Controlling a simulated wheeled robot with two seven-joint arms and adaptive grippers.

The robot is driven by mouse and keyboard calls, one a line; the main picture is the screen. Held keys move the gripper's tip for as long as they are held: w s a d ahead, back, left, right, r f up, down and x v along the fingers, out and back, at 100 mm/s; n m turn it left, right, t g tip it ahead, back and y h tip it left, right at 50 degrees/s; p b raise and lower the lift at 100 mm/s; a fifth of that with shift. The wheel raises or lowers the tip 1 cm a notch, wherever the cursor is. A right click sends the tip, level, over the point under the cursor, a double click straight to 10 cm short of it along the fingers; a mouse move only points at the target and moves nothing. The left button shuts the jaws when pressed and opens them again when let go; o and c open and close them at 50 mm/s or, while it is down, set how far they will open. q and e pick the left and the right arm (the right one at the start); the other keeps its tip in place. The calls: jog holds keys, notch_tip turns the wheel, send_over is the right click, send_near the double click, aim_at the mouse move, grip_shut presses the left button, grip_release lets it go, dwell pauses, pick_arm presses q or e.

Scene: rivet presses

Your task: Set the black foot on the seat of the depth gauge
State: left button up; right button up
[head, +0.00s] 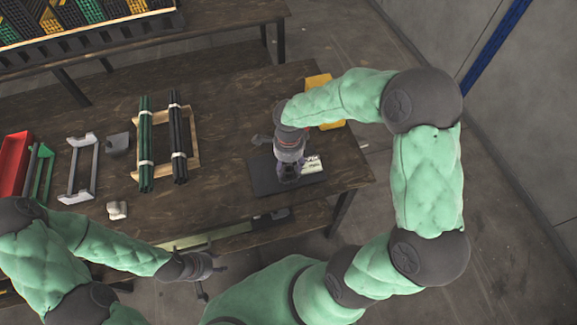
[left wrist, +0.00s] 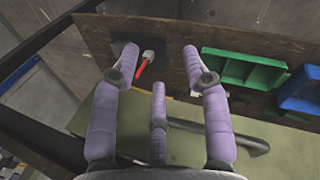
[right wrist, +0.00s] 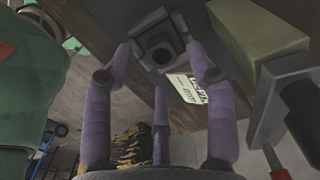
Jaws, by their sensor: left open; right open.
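My right gripper (head: 290,168) is over a dark flat plate (head: 262,180) at the right end of the table. In the right wrist view it (right wrist: 162,48) is open, its fingers around a dark square block with a stepped top (right wrist: 158,42). I cannot tell whether this block is the black foot or part of the depth gauge, nor whether the fingers touch it. A white printed label (right wrist: 186,88) lies beside it; the label also shows in the head view (head: 312,165). My left gripper (head: 205,268) is open and empty near the table's front edge, also seen in the left wrist view (left wrist: 158,62).
Green and black rod bundles (head: 145,150) lie on a wooden rack (head: 194,145). Left of it are a grey block (head: 117,143), a grey frame (head: 82,168) and a red bin (head: 12,165). A yellow item (head: 322,85) is behind my right arm. Table between rack and plate is clear.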

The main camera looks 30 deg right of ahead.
notch_tip(320, 180, up, 9)
jog(key=p, duration=0.2)
jog(key=shift+r+p, duration=0.2)
jog(key=shift+p, duration=0.1)
